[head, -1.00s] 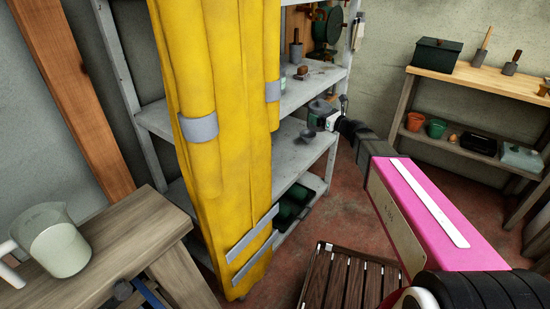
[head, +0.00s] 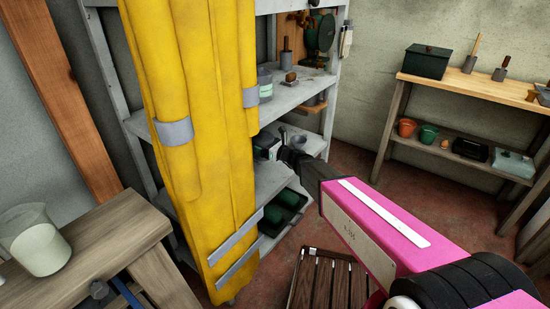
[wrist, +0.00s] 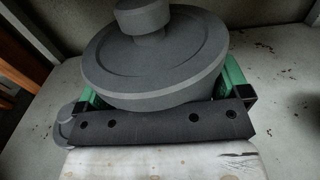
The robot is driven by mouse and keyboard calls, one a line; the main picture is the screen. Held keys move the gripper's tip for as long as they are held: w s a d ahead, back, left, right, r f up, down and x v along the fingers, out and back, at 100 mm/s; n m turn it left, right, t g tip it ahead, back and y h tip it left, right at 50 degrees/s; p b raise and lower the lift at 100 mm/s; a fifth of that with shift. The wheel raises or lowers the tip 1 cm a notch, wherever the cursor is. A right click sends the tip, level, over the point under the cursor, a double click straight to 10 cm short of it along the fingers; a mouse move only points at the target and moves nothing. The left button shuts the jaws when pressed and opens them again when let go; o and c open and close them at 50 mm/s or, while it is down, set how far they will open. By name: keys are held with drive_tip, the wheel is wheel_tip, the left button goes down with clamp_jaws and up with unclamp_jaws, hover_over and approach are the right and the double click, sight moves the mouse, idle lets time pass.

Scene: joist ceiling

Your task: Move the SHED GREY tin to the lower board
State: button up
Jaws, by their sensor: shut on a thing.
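The grey lidded tin (wrist: 150,62) fills the top middle of the wrist view, its round knob uppermost. My gripper (wrist: 162,88) is shut on it, with a green finger at each side. In the head view my gripper (head: 265,147) is in the shelf unit, over the lower board (head: 272,180) and below the upper board (head: 295,95). The yellow hanging cloth hides most of the tin there. A pale speckled board (wrist: 285,110) lies beneath the tin in the wrist view; I cannot tell whether the tin touches it.
The yellow cloth (head: 205,130) hangs close on the left of my gripper. A glass jar (head: 265,88) stands on the upper board. A slatted wooden crate (head: 325,285) is on the floor.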

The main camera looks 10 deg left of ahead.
drive_tip(key=shift+w+d+f, duration=0.8)
drive_tip(key=shift+w+f, duration=0.4)
drive_tip(key=shift+f, duration=0.3)
drive_tip(key=shift+w+d+f, duration=0.75)
drive_tip(key=shift+w+f, duration=0.4)
drive_tip(key=shift+f, duration=0.35)
drive_tip(key=shift+w+d+f, duration=0.8)
drive_tip(key=shift+w+f, duration=0.4)
drive_tip(key=shift+f, duration=0.3)
drive_tip(key=shift+f, duration=0.1)
drive_tip(key=o, duration=0.8)
